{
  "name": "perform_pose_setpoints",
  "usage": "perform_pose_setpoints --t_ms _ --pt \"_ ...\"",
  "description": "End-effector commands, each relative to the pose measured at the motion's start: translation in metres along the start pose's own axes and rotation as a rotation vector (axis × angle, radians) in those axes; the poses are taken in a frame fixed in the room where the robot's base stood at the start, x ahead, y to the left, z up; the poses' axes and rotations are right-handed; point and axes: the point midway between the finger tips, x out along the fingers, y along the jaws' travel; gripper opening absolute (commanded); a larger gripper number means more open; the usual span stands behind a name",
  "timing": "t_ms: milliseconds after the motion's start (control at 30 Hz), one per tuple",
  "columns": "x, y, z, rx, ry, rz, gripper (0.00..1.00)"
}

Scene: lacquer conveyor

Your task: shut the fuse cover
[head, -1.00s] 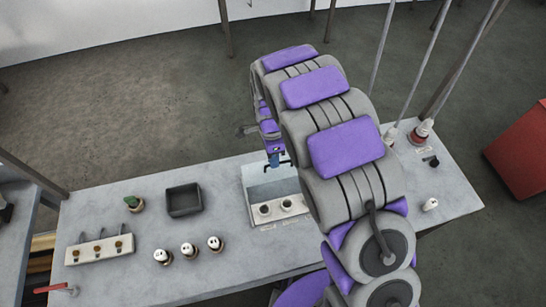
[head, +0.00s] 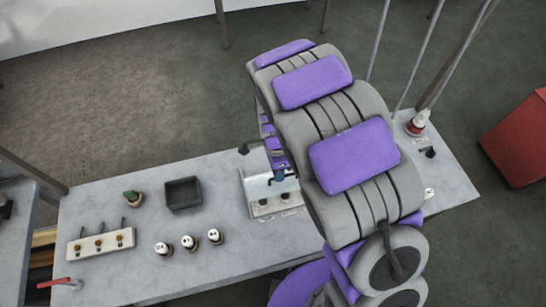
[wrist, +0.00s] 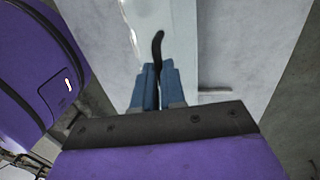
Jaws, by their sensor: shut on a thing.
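The fuse cover (head: 256,187) is a pale panel standing raised and tilted at the back of the fuse box (head: 262,215). Two round sockets show in front of it, partly behind my arm. My gripper (head: 279,176) is at the cover's upper part, its blue fingertips just visible beside my arm. In the wrist view my blue fingers (wrist: 158,88) are closed together on a black curved handle (wrist: 157,45), which sticks out beyond them over a pale surface. How the handle joins the cover is hidden.
A red-based insulator (head: 417,122) stands right.

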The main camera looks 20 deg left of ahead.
Motion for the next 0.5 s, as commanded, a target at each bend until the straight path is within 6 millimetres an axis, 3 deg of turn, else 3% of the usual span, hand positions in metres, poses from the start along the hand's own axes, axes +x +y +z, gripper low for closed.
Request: perform_pose_setpoints --t_ms 200,500 --pt "0.004 0.025 -0.001 0.000 0.003 0.000 0.00" --pt "0.006 0.030 -0.002 0.000 0.004 0.003 0.00"
